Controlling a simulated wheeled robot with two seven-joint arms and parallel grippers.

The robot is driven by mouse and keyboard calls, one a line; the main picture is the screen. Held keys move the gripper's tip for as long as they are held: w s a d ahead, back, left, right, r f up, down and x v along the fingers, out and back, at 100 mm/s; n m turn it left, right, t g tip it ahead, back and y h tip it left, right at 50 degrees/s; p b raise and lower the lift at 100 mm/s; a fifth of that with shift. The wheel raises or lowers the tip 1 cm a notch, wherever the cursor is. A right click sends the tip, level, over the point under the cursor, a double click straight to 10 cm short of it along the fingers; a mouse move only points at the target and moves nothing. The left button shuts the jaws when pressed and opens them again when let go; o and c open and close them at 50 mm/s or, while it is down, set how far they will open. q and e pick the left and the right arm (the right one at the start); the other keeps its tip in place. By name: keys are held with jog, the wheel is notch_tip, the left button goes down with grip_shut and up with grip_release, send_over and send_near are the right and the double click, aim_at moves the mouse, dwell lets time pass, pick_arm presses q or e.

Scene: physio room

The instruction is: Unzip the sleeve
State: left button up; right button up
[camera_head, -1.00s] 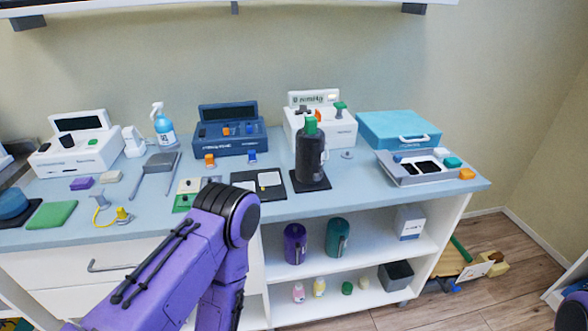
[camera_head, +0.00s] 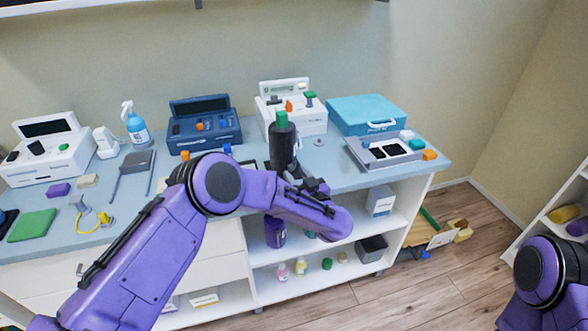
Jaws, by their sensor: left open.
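The black sleeve (camera_head: 283,148) stands upright on the counter around a bottle with a green cap (camera_head: 281,118). Its lower part is hidden behind my left arm and gripper, and I cannot make out its zip. My left gripper (camera_head: 298,177) is open, at the low front of the sleeve. I cannot tell whether it touches the sleeve. My right arm shows at the lower right, but its gripper is not in view.
Behind the sleeve stand a dark blue device (camera_head: 203,124) and a white device (camera_head: 290,105). A teal case (camera_head: 366,114) and a grey tray (camera_head: 388,152) lie to the right. A blue spray bottle (camera_head: 137,128) stands left. Shelves below hold a purple mug (camera_head: 275,234).

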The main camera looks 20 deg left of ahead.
aim_at(289, 140)
pick_arm(q)
jog(key=shift+x, duration=1.1)
grip_shut()
notch_tip(289, 140, up, 9)
jog(key=p, duration=0.5)
jog(key=shift+s+p, duration=0.1)
jog(key=shift+p, duration=0.25)
jog(key=shift+f, duration=0.1)
grip_release()
